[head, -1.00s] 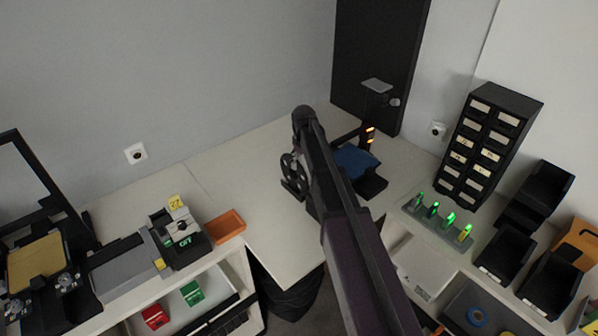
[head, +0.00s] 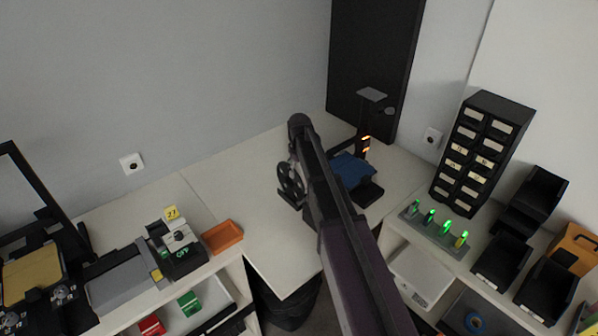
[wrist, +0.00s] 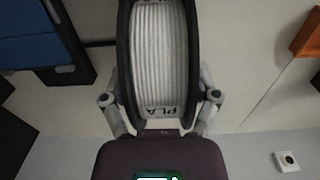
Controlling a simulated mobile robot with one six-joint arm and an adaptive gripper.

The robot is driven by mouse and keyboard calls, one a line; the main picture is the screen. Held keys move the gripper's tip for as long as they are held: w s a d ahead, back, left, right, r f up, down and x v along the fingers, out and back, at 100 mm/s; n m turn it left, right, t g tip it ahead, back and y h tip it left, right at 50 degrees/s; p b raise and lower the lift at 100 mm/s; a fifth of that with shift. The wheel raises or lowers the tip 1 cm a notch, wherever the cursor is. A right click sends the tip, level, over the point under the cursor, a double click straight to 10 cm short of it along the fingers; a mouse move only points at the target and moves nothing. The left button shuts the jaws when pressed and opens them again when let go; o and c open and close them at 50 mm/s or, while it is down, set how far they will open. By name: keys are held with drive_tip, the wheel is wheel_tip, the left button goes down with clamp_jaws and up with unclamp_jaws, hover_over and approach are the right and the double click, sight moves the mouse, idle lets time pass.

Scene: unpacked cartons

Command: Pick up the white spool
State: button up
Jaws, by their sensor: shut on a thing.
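The white spool (wrist: 160,60) fills the upper middle of the wrist view. It has white filament wound between black side flanges, and a "PLA" label shows near its lower edge. My gripper (wrist: 159,98) is shut on it, one finger against each flange. In the head view the spool (head: 290,184) shows as a black spoked wheel at the end of my arm, over the corner table, partly hidden by the arm. I cannot tell whether it touches the tabletop.
A black stand with a blue plate (head: 350,170) stands just right of the spool. An orange tray (head: 222,237) lies to the left. A rack with green lights (head: 436,226) and a black drawer cabinet (head: 480,155) stand to the right. The tabletop (head: 240,180) left of the spool is clear.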

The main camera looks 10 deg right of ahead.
drive_tip(key=shift+r+p, duration=1.6)
drive_tip(key=shift+r, duration=0.2)
drive_tip(key=s+a, duration=0.4)
drive_tip(key=a, duration=0.3)
drive_tip(key=s+a, duration=0.5)
drive_tip(key=a, duration=0.3)
drive_tip(key=shift+a+f+b, duration=0.3)
drive_tip(key=shift+f, duration=0.05)
drive_tip(key=shift+r+p, duration=0.35)
drive_tip(key=shift+r, duration=0.05)
